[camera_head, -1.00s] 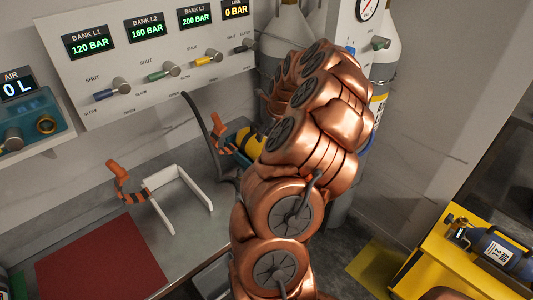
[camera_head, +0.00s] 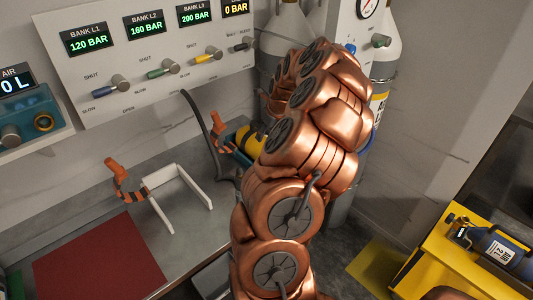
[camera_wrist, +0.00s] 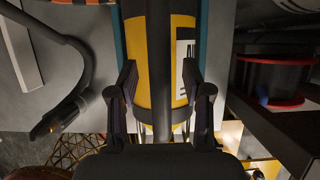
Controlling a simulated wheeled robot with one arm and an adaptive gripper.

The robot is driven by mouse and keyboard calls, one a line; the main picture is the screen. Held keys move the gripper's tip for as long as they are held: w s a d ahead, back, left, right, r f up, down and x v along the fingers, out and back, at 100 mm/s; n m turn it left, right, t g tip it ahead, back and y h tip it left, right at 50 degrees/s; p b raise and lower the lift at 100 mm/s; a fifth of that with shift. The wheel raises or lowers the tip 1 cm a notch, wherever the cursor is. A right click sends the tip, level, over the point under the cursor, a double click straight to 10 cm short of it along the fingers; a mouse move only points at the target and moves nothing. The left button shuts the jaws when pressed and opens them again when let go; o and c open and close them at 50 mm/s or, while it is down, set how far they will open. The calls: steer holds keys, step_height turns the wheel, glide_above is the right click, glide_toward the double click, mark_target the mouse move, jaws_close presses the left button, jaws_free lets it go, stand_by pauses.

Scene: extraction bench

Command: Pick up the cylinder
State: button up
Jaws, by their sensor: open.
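A yellow cylinder (camera_head: 251,140) with dark parts lies in a teal holder (camera_head: 231,131) on the bench, partly hidden behind my copper arm in the head view. In the wrist view the yellow cylinder (camera_wrist: 182,68) shows close up, with a black strip along it and a white label. My gripper (camera_wrist: 160,95) is open, with one dark finger on each side of the cylinder's near end in that picture. I cannot tell whether the fingers touch it. The gripper is hidden in the head view. Another cylinder, blue with a white label (camera_head: 501,251), lies on a yellow stand at right.
A valve panel (camera_head: 110,67) stands behind the bench. A black hose (camera_head: 200,120) curves down beside the teal holder and also shows in the wrist view (camera_wrist: 82,75). A white bracket (camera_head: 163,215) and a dark red mat (camera_head: 100,262) lie left. Tall grey cylinders (camera_head: 285,35) stand behind my arm.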

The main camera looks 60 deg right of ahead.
steer(key=shift+c, duration=0.3)
jaws_close()
stand_by(0.6)
